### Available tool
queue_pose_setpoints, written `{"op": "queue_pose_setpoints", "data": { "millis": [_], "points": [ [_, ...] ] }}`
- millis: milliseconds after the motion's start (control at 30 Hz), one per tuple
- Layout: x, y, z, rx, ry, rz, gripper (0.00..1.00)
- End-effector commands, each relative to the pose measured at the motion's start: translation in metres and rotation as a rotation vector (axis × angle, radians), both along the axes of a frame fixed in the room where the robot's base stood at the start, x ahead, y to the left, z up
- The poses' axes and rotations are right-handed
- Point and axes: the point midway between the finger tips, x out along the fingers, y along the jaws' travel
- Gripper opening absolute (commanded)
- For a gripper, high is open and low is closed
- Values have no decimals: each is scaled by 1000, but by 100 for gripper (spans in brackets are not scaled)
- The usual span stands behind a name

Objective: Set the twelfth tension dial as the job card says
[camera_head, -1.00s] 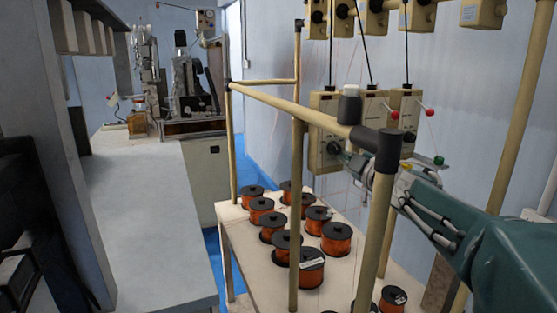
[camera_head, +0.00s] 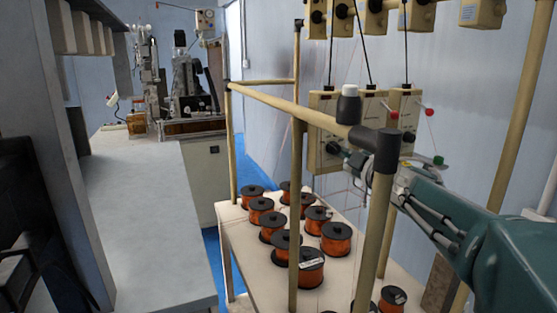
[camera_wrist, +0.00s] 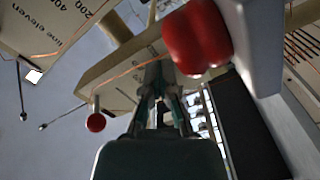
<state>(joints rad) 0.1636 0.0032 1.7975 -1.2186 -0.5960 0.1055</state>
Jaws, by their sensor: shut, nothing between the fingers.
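Cream tension boxes hang on the rack in the head view. The lower left box (camera_head: 323,108) carries a black dial (camera_head: 333,147). My gripper (camera_head: 352,160) is close to this dial, partly hidden behind the rack's corner post; contact cannot be told. In the wrist view my gripper (camera_wrist: 160,98) is shut and empty, pointing at the underside of a cream box (camera_wrist: 125,72). A cream panel (camera_wrist: 50,25) at upper left reads "line eleven", with 200 and 400 marks. I cannot make out the twelfth dial's label or setting, or a readable job card.
The rack's cream rail (camera_head: 285,107) and corner post (camera_head: 377,215) stand before my arm. Copper wire spools (camera_head: 311,268) fill the table below. Thin wires run up to the boxes.

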Motion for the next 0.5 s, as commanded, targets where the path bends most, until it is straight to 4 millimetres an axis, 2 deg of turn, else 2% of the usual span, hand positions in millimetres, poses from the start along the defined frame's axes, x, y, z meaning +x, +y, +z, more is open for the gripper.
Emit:
{"op": "queue_pose_setpoints", "data": {
  "millis": [300,500],
  "points": [
    [2,-6,-3,1,-2,2,0],
    [-14,-13,-3,-1,-2,1,0]
  ]
}}
